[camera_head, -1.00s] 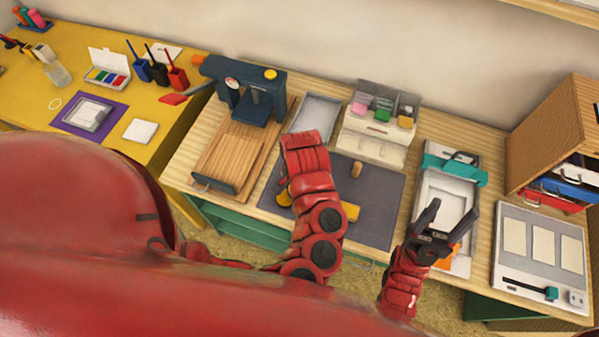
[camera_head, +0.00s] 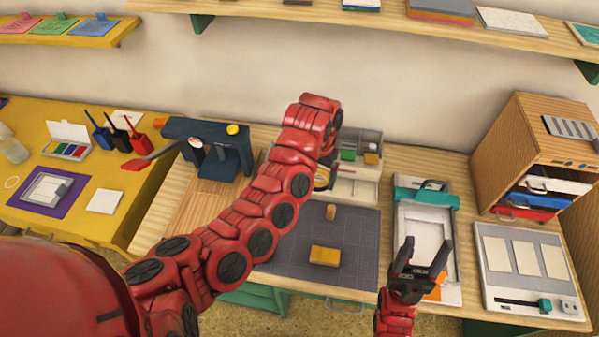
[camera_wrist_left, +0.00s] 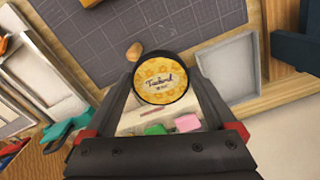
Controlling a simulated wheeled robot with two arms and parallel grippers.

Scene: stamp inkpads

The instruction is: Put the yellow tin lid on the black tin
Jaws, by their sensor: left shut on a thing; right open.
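A round yellow printed lid (camera_wrist_left: 162,80) with a black edge is between the fingers of my left gripper (camera_wrist_left: 164,88) in the left wrist view, its printed face towards the camera. I cannot tell whether the black edge is the black tin under the lid; no separate black tin is clear. In the head view, my left gripper (camera_head: 322,165) is shut on this round piece (camera_head: 322,179), partly hidden by the hand, in front of the white organizer. My right gripper (camera_head: 424,252) is open and empty, over the front of the teal-clamped frame.
The white organizer (camera_head: 352,187) holds green and yellow pads; a pink pad (camera_wrist_left: 188,122) shows in the left wrist view. A wooden stamp (camera_head: 331,212) and a yellow block (camera_head: 324,255) are on the dark mat (camera_head: 350,268). The blue press (camera_head: 222,145) stands left.

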